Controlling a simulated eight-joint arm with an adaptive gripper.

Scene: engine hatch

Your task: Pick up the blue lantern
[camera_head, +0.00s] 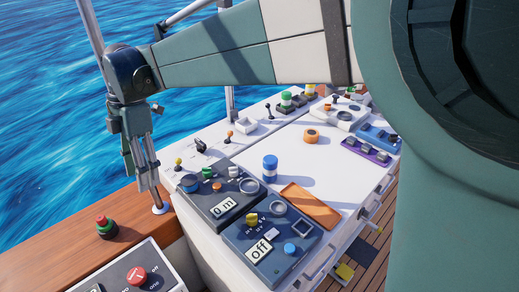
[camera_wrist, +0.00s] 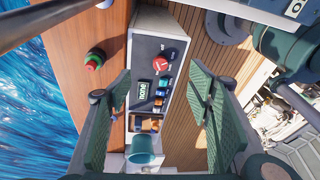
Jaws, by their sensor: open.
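The blue lantern (camera_head: 270,168) looks like a small upright cylinder with blue top and bottom and a pale middle band. It stands on the white hatch top in the head view, behind the dark panels and left of an orange tray (camera_head: 310,205). My gripper (camera_head: 146,180) hangs pointing down at the left, over the wooden ledge, well apart from the lantern. Its two green fingers are spread and empty in the wrist view (camera_wrist: 165,82). A teal cup-like shape (camera_wrist: 145,147) shows low in that view; I cannot tell whether it is the lantern.
Dark panels (camera_head: 262,245) with knobs and displays stand in front of the lantern. An orange ring (camera_head: 311,135) and a purple block (camera_head: 366,150) lie farther back. A red button (camera_head: 105,226) sits on the wooden ledge (camera_head: 60,250). The hatch top around the lantern is fairly clear.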

